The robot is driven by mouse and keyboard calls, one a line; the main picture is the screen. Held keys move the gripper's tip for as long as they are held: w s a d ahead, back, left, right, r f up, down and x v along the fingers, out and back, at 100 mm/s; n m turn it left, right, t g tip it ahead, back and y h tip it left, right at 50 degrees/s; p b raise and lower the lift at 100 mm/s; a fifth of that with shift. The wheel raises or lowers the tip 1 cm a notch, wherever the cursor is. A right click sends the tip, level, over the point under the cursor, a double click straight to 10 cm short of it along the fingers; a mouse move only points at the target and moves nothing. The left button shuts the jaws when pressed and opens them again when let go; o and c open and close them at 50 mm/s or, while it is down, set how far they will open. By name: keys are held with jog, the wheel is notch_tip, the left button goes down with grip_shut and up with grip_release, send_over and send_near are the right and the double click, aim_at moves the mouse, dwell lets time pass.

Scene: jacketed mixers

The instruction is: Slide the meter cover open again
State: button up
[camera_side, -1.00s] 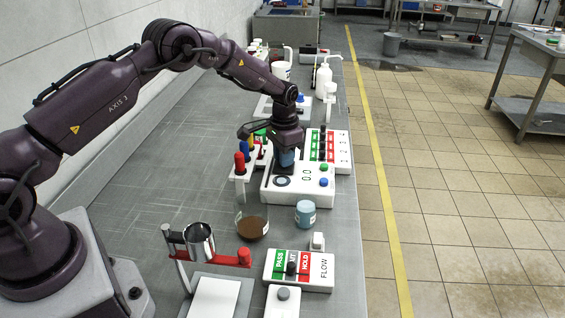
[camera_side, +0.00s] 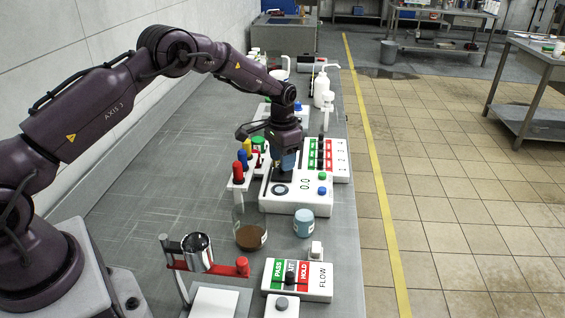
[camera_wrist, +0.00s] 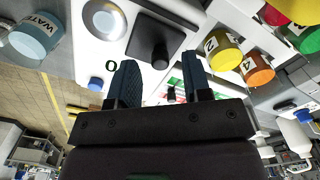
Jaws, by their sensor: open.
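The meter (camera_side: 294,203) is a white box with a 0.0 display, a green and a blue button and a round dial (camera_side: 280,189). Its cover is a black plate with an upright black knob (camera_wrist: 153,52), lying beside the round dial (camera_wrist: 105,18) in the wrist view and leaving the dial exposed. My gripper (camera_wrist: 158,60) is open, its two blue fingers apart, with the knob showing between the fingertips. In the side view my gripper (camera_side: 283,165) points down over the meter's far part and partly hides the knob. Whether the fingers touch the knob cannot be told.
A blue-lidded water jar (camera_side: 303,222) and a glass of brown powder (camera_side: 250,237) stand near the meter. Colored-capped bottles (camera_side: 240,172) stand at its left. A FLOW switch box (camera_side: 297,281) lies nearer the camera. Another switch panel (camera_side: 342,160) stands behind.

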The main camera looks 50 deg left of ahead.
aim_at(274, 178)
notch_tip(274, 178, up, 11)
dwell(0.3)
jog(key=s+d+r+t, duration=0.2)
jog(key=s+r, duration=0.3)
jog(key=s, duration=0.6)
jog(key=s+d+r+n+t, duration=0.1)
jog(key=s+d+r, duration=0.3)
jog(key=s, duration=0.7)
jog(key=s+d+r+t, duration=0.2)
jog(key=s+d+r, duration=0.2)
jog(key=s+r, duration=0.3)
jog(key=s, duration=0.4)
jog(key=shift+s+n+t, duration=0.25)
jog(key=shift+n+t, duration=0.05)
jog(key=shift+n, duration=0.1)
